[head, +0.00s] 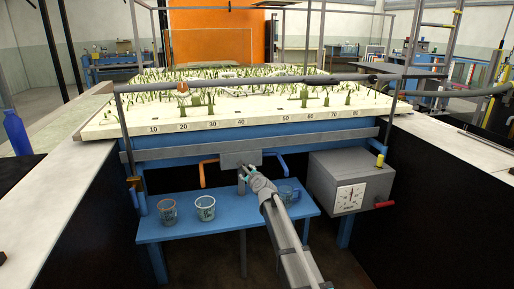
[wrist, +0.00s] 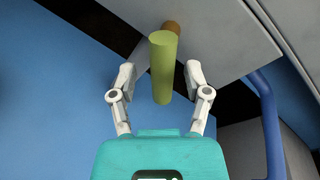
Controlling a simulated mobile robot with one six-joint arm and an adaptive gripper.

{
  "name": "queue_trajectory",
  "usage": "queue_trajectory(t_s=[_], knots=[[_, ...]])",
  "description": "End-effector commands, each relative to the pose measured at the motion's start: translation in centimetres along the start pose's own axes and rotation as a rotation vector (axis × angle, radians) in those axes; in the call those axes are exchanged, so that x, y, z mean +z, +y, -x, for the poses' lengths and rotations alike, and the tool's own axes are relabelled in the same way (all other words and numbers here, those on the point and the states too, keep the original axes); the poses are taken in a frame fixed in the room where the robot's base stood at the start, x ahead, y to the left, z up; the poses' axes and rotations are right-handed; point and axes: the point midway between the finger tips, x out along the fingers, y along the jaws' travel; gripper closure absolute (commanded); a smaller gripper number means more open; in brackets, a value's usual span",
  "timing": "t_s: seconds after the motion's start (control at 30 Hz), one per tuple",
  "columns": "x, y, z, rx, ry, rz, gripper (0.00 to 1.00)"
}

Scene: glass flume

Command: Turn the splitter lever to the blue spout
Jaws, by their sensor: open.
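The splitter box (head: 240,158) is a grey block under the middle of the flume's front edge. An orange spout (head: 205,172) leaves its left side and a blue spout (head: 280,160) its right side. In the wrist view the splitter lever (wrist: 162,70) is a yellow-green rod with a brown end at the box. The blue spout also shows there as a blue tube (wrist: 267,125) at the right. My gripper (head: 247,170) is open in front of the box. Its fingers stand on either side of the lever, with gaps visible. The lever is not clear in the head view.
A grey gauge box (head: 327,181) with a red handle (head: 385,205) is to the right. The planted flume bed (head: 235,112) lies above.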

Motion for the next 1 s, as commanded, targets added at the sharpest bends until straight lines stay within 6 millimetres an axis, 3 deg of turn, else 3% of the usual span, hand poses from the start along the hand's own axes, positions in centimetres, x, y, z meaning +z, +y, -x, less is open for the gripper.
queue_trajectory(t_s=[0.17,0.37,0.7,1.0], knots=[[-0.4,0.4,3.1,0.078,0.023,0.140,0.38],[-4.2,2.7,8.0,0.252,0.070,0.470,0.38],[-12.2,6.8,20.4,0.705,0.099,1.097,0.38],[-18.4,9.1,33.0,1.171,0.015,1.483,0.38]])
